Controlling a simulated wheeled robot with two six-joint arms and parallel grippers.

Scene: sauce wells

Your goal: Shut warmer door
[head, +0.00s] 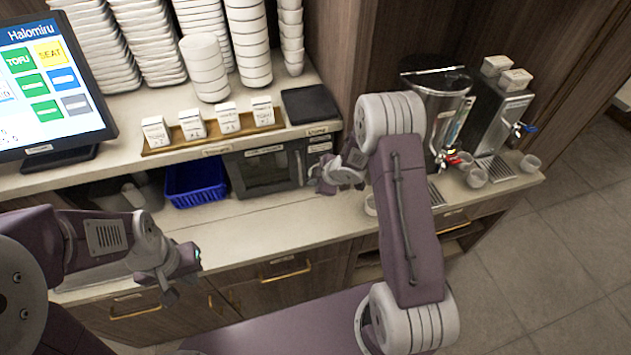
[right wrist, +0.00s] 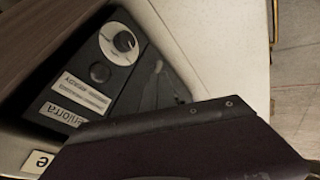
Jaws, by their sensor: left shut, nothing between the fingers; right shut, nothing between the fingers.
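The warmer (head: 268,170) is a dark box with a windowed front, under the shelf in the head view. Its door front looks upright, but I cannot tell whether it is fully closed. My right gripper (head: 320,182) is shut and empty, just right of the warmer's front; contact is unclear. The right wrist view shows the warmer's control panel (right wrist: 98,75) close up, with a round knob and labels. A dark plate with two screws fills the lower part of that view; I cannot tell what it belongs to. My left gripper (head: 172,290) is shut and empty, left of the warmer in front of the drawers.
A blue basket (head: 195,182) stands left of the warmer. A wooden tray (head: 212,139) with small labelled boxes and stacked white bowls (head: 205,68) are on the shelf above. Drink dispensers (head: 437,105) and cups stand at the right. The counter front before the basket is clear.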

